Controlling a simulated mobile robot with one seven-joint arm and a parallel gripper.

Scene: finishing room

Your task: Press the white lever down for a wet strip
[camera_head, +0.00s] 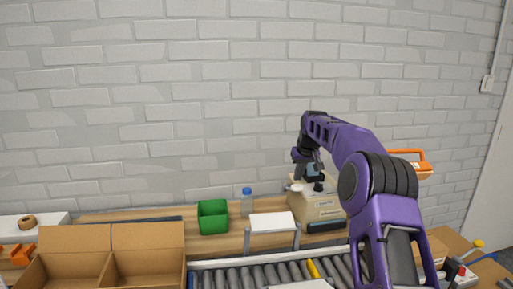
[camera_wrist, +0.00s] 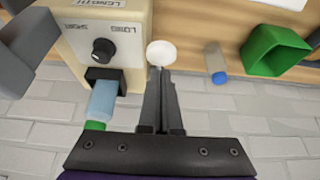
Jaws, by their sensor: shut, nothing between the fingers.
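The white lever (camera_wrist: 160,52) has a round white end beside a beige dispenser (camera_wrist: 121,16). It also shows in the head view (camera_head: 296,187) at the dispenser's left side. My gripper (camera_wrist: 161,72) is shut and empty, its fingertips right at the edge of the lever's white end in the wrist view. Whether they touch cannot be told. In the head view, my gripper (camera_head: 299,172) points down just above the lever. No strip can be made out.
A clear bottle with a blue cap (camera_head: 247,203) and a green bin (camera_head: 212,217) stand left of the dispenser. A small white-topped stand (camera_head: 272,222), a roller conveyor (camera_head: 265,274) and open cardboard boxes (camera_head: 147,238) are in front. A brick wall is behind.

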